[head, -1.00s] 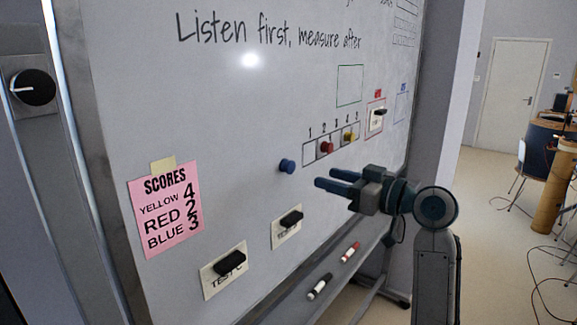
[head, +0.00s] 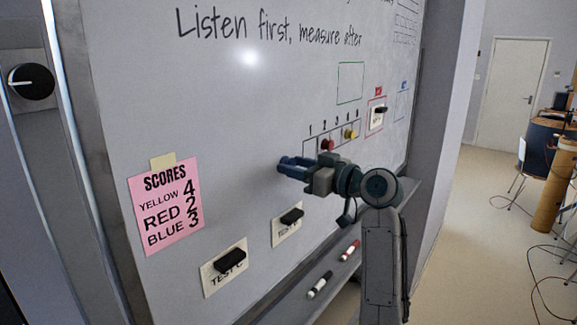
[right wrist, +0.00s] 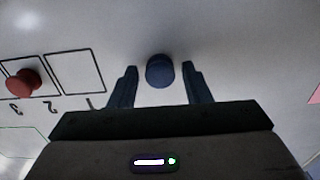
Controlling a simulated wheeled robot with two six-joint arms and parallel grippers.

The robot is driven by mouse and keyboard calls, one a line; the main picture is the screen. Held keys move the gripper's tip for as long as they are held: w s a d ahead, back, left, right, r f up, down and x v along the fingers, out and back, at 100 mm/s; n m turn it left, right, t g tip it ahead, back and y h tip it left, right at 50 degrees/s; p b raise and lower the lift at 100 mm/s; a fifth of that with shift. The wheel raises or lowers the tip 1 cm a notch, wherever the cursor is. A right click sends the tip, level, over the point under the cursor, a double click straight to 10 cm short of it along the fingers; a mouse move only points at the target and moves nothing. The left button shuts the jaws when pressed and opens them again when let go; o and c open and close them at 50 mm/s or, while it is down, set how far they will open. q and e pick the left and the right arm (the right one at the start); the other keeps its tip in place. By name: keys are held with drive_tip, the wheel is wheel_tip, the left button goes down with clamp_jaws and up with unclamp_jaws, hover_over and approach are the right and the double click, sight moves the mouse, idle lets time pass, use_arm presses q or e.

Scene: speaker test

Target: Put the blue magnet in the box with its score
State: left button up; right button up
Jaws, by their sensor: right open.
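The blue magnet (right wrist: 159,71) is on the whiteboard, between the two open fingers of my right gripper (right wrist: 158,84) in the right wrist view. I cannot tell if the fingers touch it. In the head view my right gripper (head: 283,166) covers it, left of and below the row of numbered boxes (head: 338,139). The red magnet (head: 327,145) is in box 2 and the yellow magnet (head: 350,133) in box 4; box 3 between them looks empty. The pink score note (head: 165,206) reads yellow 4, red 2, blue 3. My left gripper is out of view.
Two cards with black clips (head: 230,259) (head: 291,216) are on the board's lower part. Another card with a black clip (head: 380,110) is at the right. The board around the blue magnet is clear.

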sight(293, 164)
drive_tip(key=shift+c, duration=0.3)
drive_tip(key=c, duration=0.7)
drive_tip(key=shift+o, duration=0.2)
drive_tip(key=shift+s+d, duration=0.1)
drive_tip(key=shift+d, duration=0.1)
drive_tip(key=shift+b+v, duration=0.35)
drive_tip(key=shift+v, duration=0.5)
drive_tip(key=shift+d, duration=0.1)
drive_tip(key=shift+v, duration=0.8)
drive_tip(key=shift+s+d, duration=0.2)
drive_tip(key=shift+b+v, duration=0.3)
drive_tip(key=shift+v, duration=0.95)
